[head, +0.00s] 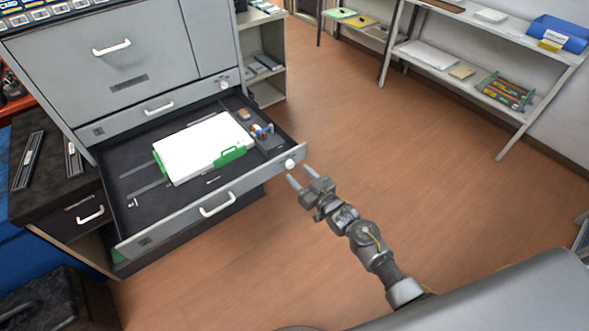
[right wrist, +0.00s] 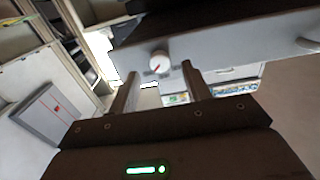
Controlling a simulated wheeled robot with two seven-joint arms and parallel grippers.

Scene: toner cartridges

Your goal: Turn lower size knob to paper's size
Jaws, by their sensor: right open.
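The lower size knob (head: 290,164) is a round white dial at the right end of the open lower drawer's front (head: 225,199). In the right wrist view the knob (right wrist: 159,62) shows a red pointer mark, with small markings below it too small to read. My right gripper (head: 299,178) is open and empty, its fingertips close to the knob but apart from it. In the right wrist view the fingers (right wrist: 160,80) stand on either side, just below the knob. White paper (head: 203,147) lies in the drawer between green guides (head: 230,155). My left gripper is not in view.
A closed upper drawer with its own knob (head: 223,85) sits above the open one. A small dark device (head: 263,132) stands in the drawer's right part. Shelves (head: 480,75) stand along the right wall. The wooden floor (head: 400,130) between is clear.

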